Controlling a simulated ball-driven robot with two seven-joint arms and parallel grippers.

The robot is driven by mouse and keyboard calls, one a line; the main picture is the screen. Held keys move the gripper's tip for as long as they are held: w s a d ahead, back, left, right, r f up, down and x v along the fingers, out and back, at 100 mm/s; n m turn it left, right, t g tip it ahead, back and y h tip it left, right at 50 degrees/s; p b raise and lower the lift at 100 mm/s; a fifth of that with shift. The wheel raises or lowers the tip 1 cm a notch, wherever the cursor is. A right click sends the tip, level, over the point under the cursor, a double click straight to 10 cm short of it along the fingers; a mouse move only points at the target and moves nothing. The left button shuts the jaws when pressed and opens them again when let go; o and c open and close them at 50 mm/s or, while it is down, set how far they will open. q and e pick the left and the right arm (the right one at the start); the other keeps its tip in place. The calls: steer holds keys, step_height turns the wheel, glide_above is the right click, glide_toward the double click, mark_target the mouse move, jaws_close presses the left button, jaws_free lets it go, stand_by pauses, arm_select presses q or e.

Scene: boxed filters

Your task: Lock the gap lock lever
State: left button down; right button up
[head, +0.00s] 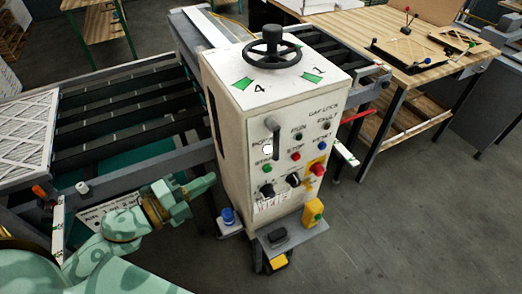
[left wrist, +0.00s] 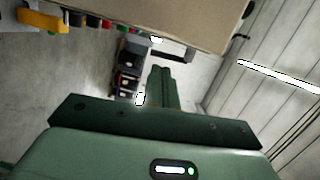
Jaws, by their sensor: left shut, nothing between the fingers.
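The white control cabinet (head: 225,90) stands in the middle of the head view, with a "GAP LOCK" label at the upper right of its front. A red lever (head: 357,116) sticks out past the cabinet's right edge near that label, roughly level and tilted slightly up. Its mounting is hidden. My left gripper (head: 211,179) is left of the cabinet's lower part, apart from the red lever. In the left wrist view its fingers (left wrist: 160,84) are together and empty, below the cabinet's edge (left wrist: 150,18). My right gripper is not in view.
A black handwheel (head: 272,46) tops the cabinet. Its front carries buttons, knobs and a dark upright handle (head: 275,140). A ledge (head: 292,233) with a yellow box (head: 312,212) juts out below. A roller conveyor (head: 130,92) lies left; a wooden workbench (head: 440,35) stands right. The floor at right is clear.

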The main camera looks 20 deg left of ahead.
arm_select(q)
steer(key=shift+s+d+r+m+h, duration=0.25)
steer(key=shift+d+r+m+h, duration=0.15)
steer(key=shift+d+m, duration=0.15)
steer(key=shift+s+d+r+m+h, duration=0.2)
steer(key=shift+d+r+m+h, duration=0.25)
steer(key=shift+m, duration=0.1)
steer(key=p+x, duration=0.1)
steer(key=x, duration=0.3)
steer(key=p+x, duration=0.2)
steer(key=x, duration=0.3)
steer(key=f+p+x, duration=0.1)
steer(key=x, duration=0.4)
